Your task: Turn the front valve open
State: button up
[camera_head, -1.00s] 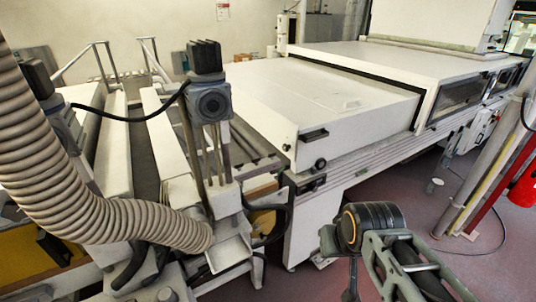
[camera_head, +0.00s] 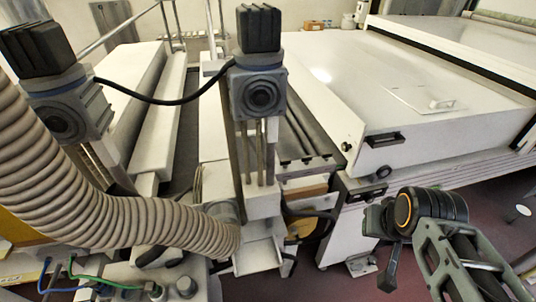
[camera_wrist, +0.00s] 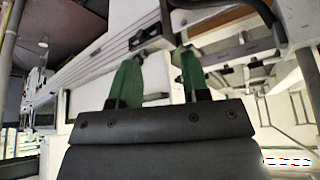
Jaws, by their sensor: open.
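My gripper (camera_wrist: 158,68) shows two green fingers standing apart in the wrist view, with nothing between them. Beyond the fingertips is the pale front of a machine, with a dark handle (camera_wrist: 145,36). In the head view my arm is at the lower right, in front of the white cabinet. I cannot single out the front valve for certain.
A thick ribbed hose (camera_head: 120,215) curves across the left. Two black-capped motor units (camera_head: 258,85) stand upright, joined by a cable. Blue and green tubes (camera_head: 95,284) lie at bottom left. The white cabinet (camera_head: 400,90) fills the right; reddish floor (camera_head: 490,195) is open beside it.

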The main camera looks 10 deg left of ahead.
aim_at(285, 162)
jog(key=u, duration=0.4)
jog(key=i, duration=0.35)
jog(key=u, duration=1.3)
jog(key=k, duration=0.25)
jog(key=z, duration=0.5)
jog(key=i, duration=0.5)
